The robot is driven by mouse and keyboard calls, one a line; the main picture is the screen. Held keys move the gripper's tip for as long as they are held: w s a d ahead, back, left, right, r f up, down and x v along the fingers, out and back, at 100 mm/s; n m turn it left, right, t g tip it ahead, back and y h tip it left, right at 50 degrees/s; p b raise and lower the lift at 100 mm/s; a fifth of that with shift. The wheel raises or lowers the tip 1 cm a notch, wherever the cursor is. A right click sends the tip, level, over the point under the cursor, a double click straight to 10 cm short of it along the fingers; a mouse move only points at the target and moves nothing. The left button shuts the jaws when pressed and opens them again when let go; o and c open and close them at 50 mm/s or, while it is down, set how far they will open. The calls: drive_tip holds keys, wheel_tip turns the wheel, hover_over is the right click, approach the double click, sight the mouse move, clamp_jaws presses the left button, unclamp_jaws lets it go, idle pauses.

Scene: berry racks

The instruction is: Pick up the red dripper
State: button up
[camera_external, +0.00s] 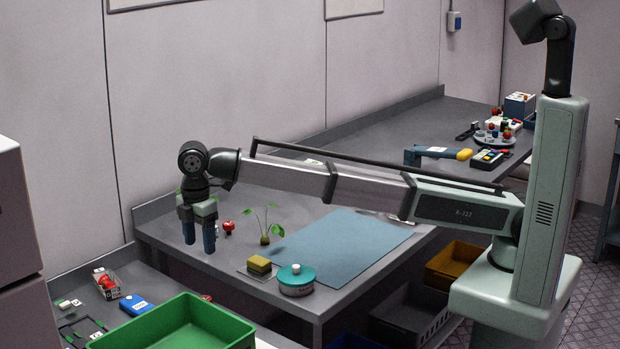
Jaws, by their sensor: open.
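A small red object (229,226), possibly the red dripper, sits on the grey table just right of my gripper; it is too small to tell its shape. Another red object (107,282) lies in a small pale tray on the left bench, and I cannot tell which is the dripper. My gripper (199,243) points down with its fingers apart and empty, over the left part of the table. It appears apart from the nearby red object.
A seedling (265,239), a yellow-brown block (259,264) and a teal round container (296,280) stand right of my gripper. A blue mat (345,250) leaves clear room. A green crate (185,325) is in front. More small items (493,137) crowd the far bench.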

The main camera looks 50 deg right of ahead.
wheel_tip(320, 180, up, 7)
drive_tip(key=w+d+f+m+y, duration=0.15)
drive_tip(key=w+d+m, duration=0.25)
drive_tip(key=d+m, duration=0.55)
drive_tip(key=w+d+m+t+y, duration=0.1)
drive_tip(key=w+d+m+y, duration=0.3)
drive_tip(key=d, duration=1)
drive_tip(key=w+d+f+m+y, duration=0.1)
drive_tip(key=w+d+m, duration=0.2)
drive_tip(key=d+m, duration=0.65)
drive_tip(key=s+d+r+m+t+y, duration=0.1)
drive_tip(key=s+d+m+t, duration=0.15)
drive_tip(key=d+m, duration=0.75)
drive_tip(key=s+d+m+t+y, duration=0.15)
drive_tip(key=d+m+t, duration=0.3)
drive_tip(key=d, duration=0.85)
drive_tip(key=s+d+r+m+t, duration=0.1)
drive_tip(key=s+d+m+t, duration=0.1)
drive_tip(key=d+m, duration=0.8)
drive_tip(key=shift+n, duration=0.95)
drive_tip(key=f, duration=0.4)
drive_tip(key=d+f, duration=0.1)
drive_tip(key=f, duration=0.7)
drive_tip(key=shift+s+d+f, duration=0.1)
drive_tip(key=shift+d+f, duration=0.2)
drive_tip(key=shift+f, duration=0.1)
drive_tip(key=shift+w+a+f, duration=0.25)
drive_tip(key=shift+w+f, duration=0.05)
drive_tip(key=shift+x, duration=3.35)
